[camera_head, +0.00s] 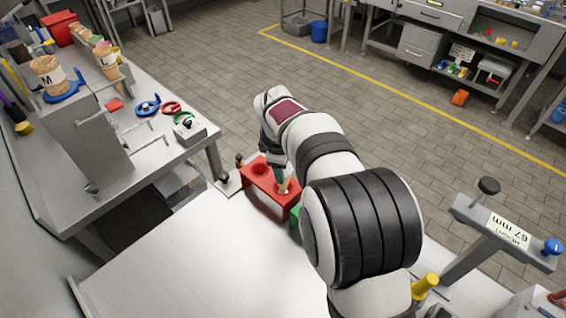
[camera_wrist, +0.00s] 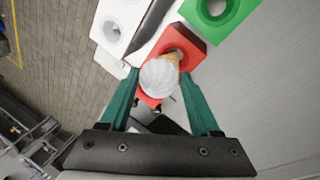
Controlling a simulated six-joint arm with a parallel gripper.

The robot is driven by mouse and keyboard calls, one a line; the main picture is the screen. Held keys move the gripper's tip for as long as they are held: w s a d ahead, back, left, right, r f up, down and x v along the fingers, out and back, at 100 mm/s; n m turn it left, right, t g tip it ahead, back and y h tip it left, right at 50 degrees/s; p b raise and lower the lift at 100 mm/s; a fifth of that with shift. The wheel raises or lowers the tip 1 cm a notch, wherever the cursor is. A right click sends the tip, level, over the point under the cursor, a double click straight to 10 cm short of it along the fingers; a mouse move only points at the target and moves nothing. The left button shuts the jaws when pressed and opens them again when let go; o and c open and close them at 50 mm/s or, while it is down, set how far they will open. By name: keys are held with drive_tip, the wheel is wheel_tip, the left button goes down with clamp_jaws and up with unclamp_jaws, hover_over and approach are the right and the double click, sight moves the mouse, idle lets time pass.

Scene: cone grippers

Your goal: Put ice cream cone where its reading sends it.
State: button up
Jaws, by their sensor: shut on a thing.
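An ice cream cone with a pale white scoop (camera_wrist: 158,78) and a tan cone (camera_wrist: 173,57) is between the teal fingers of my gripper (camera_wrist: 160,80). My gripper is shut on it. The cone points at a hole in the red block (camera_wrist: 190,42). I cannot tell whether its tip is inside. In the head view my gripper (camera_head: 281,177) is over the red block (camera_head: 264,196), partly hidden by my arm. A green block (camera_wrist: 206,28) with a hole adjoins it. A stand at right has a sign (camera_head: 508,236) reading "HEIGHT 67 mm".
A white block (camera_wrist: 121,22) with holes lies beside the red one. The white table (camera_head: 170,260) is clear at front left.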

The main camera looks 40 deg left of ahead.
drive_tip(key=shift+f, duration=1.8)
drive_tip(key=o, duration=1)
drive_tip(key=shift+o, duration=0.2)
drive_tip(key=v, duration=1.6)
drive_tip(key=shift+f, duration=0.1)
